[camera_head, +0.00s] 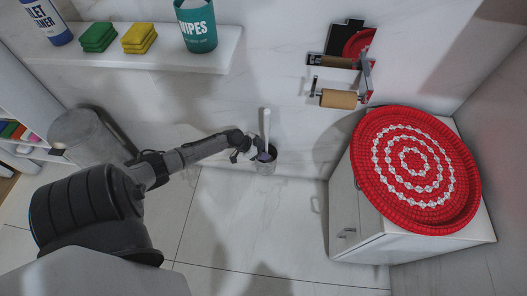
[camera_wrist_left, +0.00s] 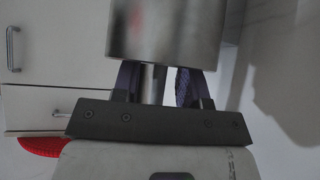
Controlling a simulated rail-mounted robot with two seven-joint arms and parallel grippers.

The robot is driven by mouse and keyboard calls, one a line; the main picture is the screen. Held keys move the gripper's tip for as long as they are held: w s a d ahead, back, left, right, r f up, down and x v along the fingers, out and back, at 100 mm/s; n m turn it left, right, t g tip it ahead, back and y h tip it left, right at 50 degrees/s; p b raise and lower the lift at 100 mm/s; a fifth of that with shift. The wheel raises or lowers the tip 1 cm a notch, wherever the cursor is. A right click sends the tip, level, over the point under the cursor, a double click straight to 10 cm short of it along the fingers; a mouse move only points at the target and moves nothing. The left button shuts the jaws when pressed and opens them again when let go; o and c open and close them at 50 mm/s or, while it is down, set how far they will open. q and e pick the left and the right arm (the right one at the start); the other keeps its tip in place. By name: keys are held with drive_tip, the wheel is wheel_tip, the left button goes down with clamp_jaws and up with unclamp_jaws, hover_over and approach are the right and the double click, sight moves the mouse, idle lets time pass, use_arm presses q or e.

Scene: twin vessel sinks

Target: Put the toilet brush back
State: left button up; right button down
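My left gripper (camera_head: 256,153) is at the lower part of the handle, just above the holder's rim. In the left wrist view, the shiny holder (camera_wrist_left: 168,30) fills the top and hides my fingertips. My left gripper's purple-padded fingers (camera_wrist_left: 157,84) stand apart on either side of a thin upright rod, apparently the handle, with gaps visible. The brush head is hidden. My right gripper is in neither view.
A white cabinet (camera_head: 350,205) with a red round woven piece (camera_head: 413,162) on top stands at right. A paper holder (camera_head: 338,98) is on the wall. A shelf (camera_head: 140,60) carries wipes and sponges. A grey bin (camera_head: 85,135) stands at left. Floor in front is clear.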

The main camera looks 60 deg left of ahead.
use_arm(q)
drive_tip(key=shift+r, duration=0.25)
drive_tip(key=shift+s+a+r+p, duration=0.1)
drive_tip(key=shift+s+r+p, duration=0.2)
drive_tip(key=shift+p, duration=0.25)
drive_tip(key=p+v, duration=0.5)
drive_tip(key=v, duration=0.6)
drive_tip(key=s+d+f+m+g+h, duration=0.1)
drive_tip(key=s+d+g, duration=0.25)
drive_tip(key=d, duration=0.85)
drive_tip(key=s+d+m+g+h, duration=0.15)
drive_tip(key=s+d, duration=0.25)
drive_tip(key=d, duration=0.8)
drive_tip(key=s+d+r+n+y, duration=0.5)
drive_tip(key=d+r, duration=0.3)
drive_tip(key=r, duration=0.3)
drive_tip(key=shift+d+r+y, duration=0.2)
drive_tip(key=shift+r+y, duration=0.2)
drive_tip(key=shift+y, duration=0.05)
